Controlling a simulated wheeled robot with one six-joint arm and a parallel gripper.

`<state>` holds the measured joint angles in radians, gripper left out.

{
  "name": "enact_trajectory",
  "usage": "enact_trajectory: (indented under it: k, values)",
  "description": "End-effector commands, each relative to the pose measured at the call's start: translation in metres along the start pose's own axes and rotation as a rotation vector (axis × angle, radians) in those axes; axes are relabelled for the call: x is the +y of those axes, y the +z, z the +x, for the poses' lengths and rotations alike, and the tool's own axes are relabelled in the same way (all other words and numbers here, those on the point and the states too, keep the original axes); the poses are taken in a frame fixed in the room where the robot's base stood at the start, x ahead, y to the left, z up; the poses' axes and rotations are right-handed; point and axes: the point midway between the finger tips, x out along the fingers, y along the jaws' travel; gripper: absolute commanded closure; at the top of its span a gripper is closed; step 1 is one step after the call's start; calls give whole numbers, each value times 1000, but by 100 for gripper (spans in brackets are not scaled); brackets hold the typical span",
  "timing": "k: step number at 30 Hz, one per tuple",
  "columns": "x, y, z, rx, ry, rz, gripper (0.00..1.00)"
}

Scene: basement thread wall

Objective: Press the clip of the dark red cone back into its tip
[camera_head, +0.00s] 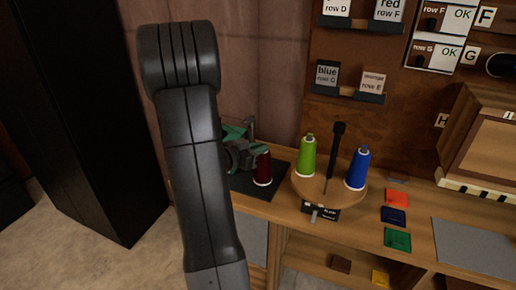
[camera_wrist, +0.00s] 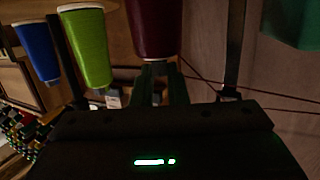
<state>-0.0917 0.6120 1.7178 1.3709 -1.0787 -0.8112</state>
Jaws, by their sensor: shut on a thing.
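The dark red cone (camera_head: 263,169) stands upright on a dark mat (camera_head: 244,183) at the left of the wooden bench. In the wrist view it hangs upside down at the top middle (camera_wrist: 155,28), its tip end towards my fingers. My gripper (camera_wrist: 163,76) is shut at the tip end of this cone. In the head view my gripper (camera_head: 240,156) is beside the cone's upper left, partly behind my own arm. The clip cannot be made out; the fingers cover the tip.
A lime green cone (camera_head: 307,157) and a blue cone (camera_head: 357,169) stand on a round wooden stand (camera_head: 329,190) with a dark post, close to the right. Coloured cards (camera_head: 396,215) lie farther right. Labelled shelves (camera_head: 348,90) hang above. A tall black cabinet (camera_head: 90,110) stands left.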

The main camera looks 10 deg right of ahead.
Motion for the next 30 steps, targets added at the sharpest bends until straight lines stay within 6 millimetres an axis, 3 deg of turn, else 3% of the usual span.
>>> enact_trajectory:
  k: [7, 8, 9, 12, 23, 30]
  values:
    - [0, 3, 0, 0, 0, -1, 100]
    - [0, 3, 0, 0, 0, -1, 83]
    - [0, 3, 0, 0, 0, -1, 75]
    - [0, 3, 0, 0, 0, -1, 62]
    - [-1, 2, -6, 0, -3, -1, 62]
    - [-2, 2, -48, 0, -5, 0, 62]
